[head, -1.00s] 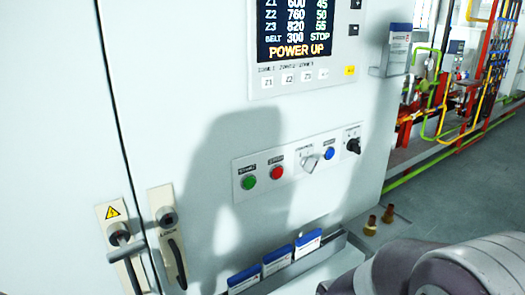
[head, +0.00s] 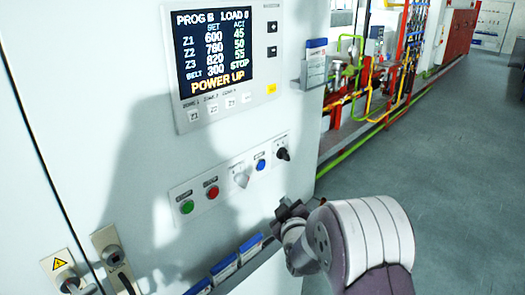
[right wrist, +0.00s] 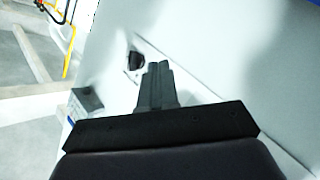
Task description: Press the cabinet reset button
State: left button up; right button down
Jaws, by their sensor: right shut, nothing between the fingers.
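The pale cabinet's control strip (head: 222,190) carries a green button (head: 187,207), a red button (head: 212,192), a silver switch (head: 241,180), a blue button (head: 261,165) and a black knob (head: 283,154). Their labels are too small to read, so I cannot tell which one is marked reset. My right gripper (head: 287,209) is below and slightly right of the blue button, apart from it in the picture. In the right wrist view its fingers (right wrist: 157,72) are shut and empty, beside what looks like the black knob (right wrist: 136,61). My left gripper is not in view.
A display (head: 213,52) reading POWER UP is above the strip. Blue-topped card holders (head: 225,268) line a ledge below. Another holder (head: 316,62) is on the cabinet's right edge. Open floor (head: 440,150) lies right.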

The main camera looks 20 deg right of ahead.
aim_at(261, 165)
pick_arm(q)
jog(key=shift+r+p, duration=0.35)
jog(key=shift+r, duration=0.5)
pick_arm(e)
jog(key=d+r, duration=0.1)
jog(key=d+r+t+h, duration=0.1)
jog(key=r, duration=0.1)
jog(key=d+r+t+h, duration=0.1)
jog(key=shift+s+d+r+n, duration=0.1)
jog(key=shift+r+n, duration=0.25)
jog(key=shift+n, duration=0.05)
pick_arm(q)
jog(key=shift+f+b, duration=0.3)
jog(key=shift+b, duration=0.05)
pick_arm(e)
jog(key=w+a, duration=0.3)
jog(key=w, duration=0.5)
jog(key=shift+a, duration=0.25)
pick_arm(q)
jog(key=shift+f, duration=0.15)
pick_arm(e)
jog(key=shift+w, duration=0.2)
